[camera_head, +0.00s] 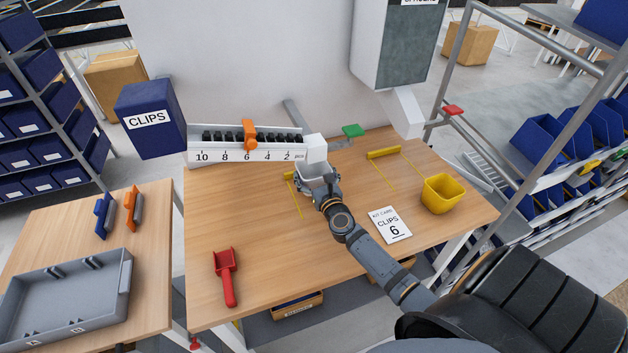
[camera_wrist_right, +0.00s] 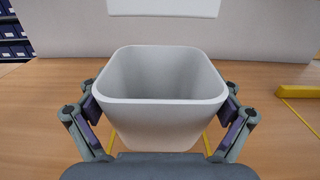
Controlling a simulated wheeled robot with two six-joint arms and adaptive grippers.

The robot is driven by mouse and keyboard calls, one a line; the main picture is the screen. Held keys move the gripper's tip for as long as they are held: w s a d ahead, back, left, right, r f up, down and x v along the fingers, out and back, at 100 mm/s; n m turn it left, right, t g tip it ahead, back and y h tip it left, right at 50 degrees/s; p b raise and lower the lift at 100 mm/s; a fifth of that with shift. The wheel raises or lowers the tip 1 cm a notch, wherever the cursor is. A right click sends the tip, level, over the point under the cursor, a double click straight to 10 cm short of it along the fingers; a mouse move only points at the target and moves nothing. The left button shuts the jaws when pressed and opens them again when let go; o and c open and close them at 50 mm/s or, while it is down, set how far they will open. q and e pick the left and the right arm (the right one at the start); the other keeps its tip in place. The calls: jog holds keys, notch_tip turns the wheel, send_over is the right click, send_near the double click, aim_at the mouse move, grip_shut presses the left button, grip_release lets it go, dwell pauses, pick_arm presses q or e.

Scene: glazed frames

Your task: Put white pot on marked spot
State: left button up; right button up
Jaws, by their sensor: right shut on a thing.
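The white pot (camera_wrist_right: 160,110) is an open, empty square tub with rounded corners. My right gripper (camera_wrist_right: 160,125) is shut on it, with a finger at each side. In the head view the pot (camera_head: 317,179) is below the end of the clip dispenser, partly hidden by my right gripper (camera_head: 320,188). Yellow marking lines (camera_head: 295,198) run on the table just left of it, and lines (camera_wrist_right: 207,143) show on both sides of its base in the wrist view. Whether its base touches the table is hidden. My left gripper is not in view.
A clip dispenser (camera_head: 235,157) with an orange slider stands at the back. A second yellow-marked place (camera_head: 383,153) and a yellow tub (camera_head: 442,194) are to the right. A white card (camera_head: 390,225) reads 6. A red scoop (camera_head: 226,275) lies at the front left.

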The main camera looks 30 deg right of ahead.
aim_at(310, 172)
notch_tip(310, 172, down, 3)
jog(key=shift+f+b, duration=0.1)
jog(key=shift+b, duration=0.35)
jog(key=shift+s, duration=0.1)
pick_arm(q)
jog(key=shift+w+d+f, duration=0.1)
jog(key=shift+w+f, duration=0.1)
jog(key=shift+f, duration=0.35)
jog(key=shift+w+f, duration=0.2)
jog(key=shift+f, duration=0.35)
pick_arm(e)
jog(key=o, duration=1)
jog(key=shift+r+p, duration=0.3)
jog(key=v, duration=0.3)
jog(key=b+v, duration=0.1)
jog(key=v, duration=0.6)
jog(key=shift+s+a+f+b, duration=0.15)
jog(key=shift+s+f+b, duration=0.15)
jog(key=shift+b, duration=0.1)
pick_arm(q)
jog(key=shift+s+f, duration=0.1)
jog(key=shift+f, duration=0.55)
pick_arm(e)
jog(key=shift+s+a+r, duration=0.15)
jog(key=shift+s, duration=0.5)
